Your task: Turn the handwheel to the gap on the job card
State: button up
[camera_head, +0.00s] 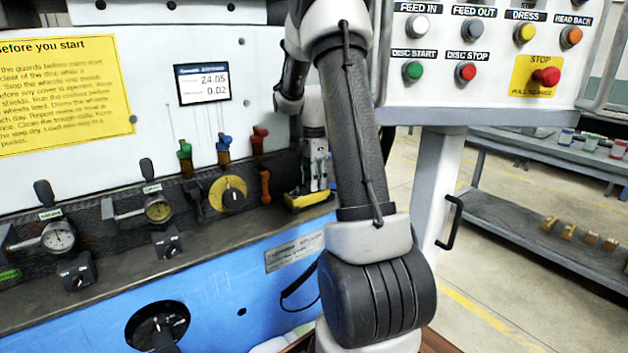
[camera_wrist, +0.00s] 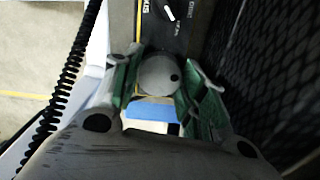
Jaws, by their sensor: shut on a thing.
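My gripper (camera_head: 318,172) points down at the right end of the dark control ledge in the head view, just above a yellow and black part. In the wrist view its green-padded fingers (camera_wrist: 157,88) are shut on a grey rounded knob (camera_wrist: 158,72) with a dark dot. Whether this knob belongs to the handwheel cannot be told, as my arm and fingers hide what lies under it. A small display (camera_head: 202,84) on the white panel reads 24.05 above 0.02. No job card can be made out.
Dial gauges (camera_head: 58,236), a yellow dial (camera_head: 228,193) and coloured levers (camera_head: 223,148) line the ledge to the left. A black round control (camera_head: 157,326) sits on the blue front. A button panel (camera_head: 480,55) hangs at upper right. A grey bench (camera_head: 545,232) stands beyond open floor.

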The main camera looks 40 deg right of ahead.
jog(key=n, duration=0.4)
jog(key=shift+n, duration=0.3)
jog(key=n, duration=0.3)
jog(key=shift+n, duration=0.3)
jog(key=n, duration=1.2)
jog(key=shift+n, duration=0.3)
jog(key=n, duration=0.3)
jog(key=shift+n, duration=0.4)
jog(key=n, duration=0.4)
jog(key=shift+n, duration=2.1)
